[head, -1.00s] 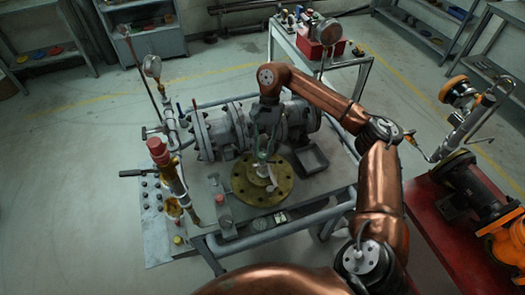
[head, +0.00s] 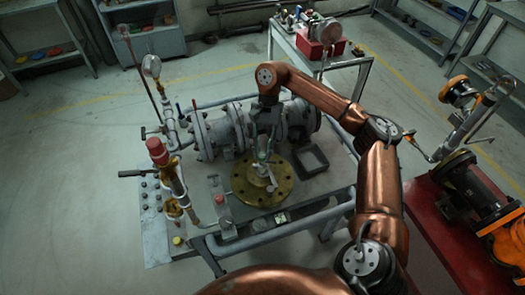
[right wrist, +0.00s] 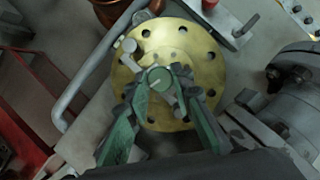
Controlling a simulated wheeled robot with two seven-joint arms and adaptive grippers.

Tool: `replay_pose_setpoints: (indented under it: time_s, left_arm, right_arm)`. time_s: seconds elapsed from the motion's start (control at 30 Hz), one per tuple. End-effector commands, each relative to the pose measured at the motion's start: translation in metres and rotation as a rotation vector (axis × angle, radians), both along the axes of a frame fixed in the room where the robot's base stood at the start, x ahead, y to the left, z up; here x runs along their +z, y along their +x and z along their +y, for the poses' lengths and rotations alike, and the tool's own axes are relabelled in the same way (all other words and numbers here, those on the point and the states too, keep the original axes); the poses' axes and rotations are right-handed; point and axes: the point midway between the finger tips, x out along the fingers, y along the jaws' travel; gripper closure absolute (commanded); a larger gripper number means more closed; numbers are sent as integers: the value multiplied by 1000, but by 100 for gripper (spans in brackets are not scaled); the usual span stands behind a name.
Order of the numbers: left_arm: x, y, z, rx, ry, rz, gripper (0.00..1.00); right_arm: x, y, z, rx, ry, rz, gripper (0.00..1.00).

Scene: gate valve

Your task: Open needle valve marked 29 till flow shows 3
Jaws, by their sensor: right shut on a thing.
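My right gripper (head: 263,157) points down over a brass flange (head: 242,187) on the bench. In the right wrist view the green fingers of the gripper (right wrist: 160,88) are shut on a round green-topped knob (right wrist: 158,78), one finger on each side. The knob stands over the middle of the brass disc (right wrist: 203,68), with a light metal cross-piece beside it. The fingers and arm hide part of the valve in the head view. I cannot read a number 29 or a flow reading. My left gripper is not in view.
Grey flanged pipework (head: 205,140) lies just behind the brass flange. A red-capped upright (head: 157,150) and a dial gauge (head: 151,67) stand at left. A square black frame (head: 311,160) lies to the right. A red bench (head: 425,215) with orange machinery stands further right.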

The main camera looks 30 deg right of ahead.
Motion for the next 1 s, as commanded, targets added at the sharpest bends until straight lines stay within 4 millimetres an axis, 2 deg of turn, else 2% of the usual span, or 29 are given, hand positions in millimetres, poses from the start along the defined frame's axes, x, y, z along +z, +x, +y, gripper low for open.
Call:
replay_pose_setpoints:
  time_s: [0.1,0.13,0.37,0.73,0.87,1.0]
  left_arm:
    - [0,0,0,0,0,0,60]
    - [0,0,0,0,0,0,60]
    - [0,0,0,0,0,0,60]
    - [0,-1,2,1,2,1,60]
    - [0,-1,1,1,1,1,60]
    - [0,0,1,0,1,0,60]
  right_arm:
    - [-2,-1,0,2,-2,3,100]
    - [-2,-1,0,2,-2,3,77]
    - [-1,0,0,2,0,2,61]
    - [6,2,-2,1,0,-1,61]
    - [23,7,-7,-1,0,-3,61]
    - [52,16,-16,-1,0,-3,61]
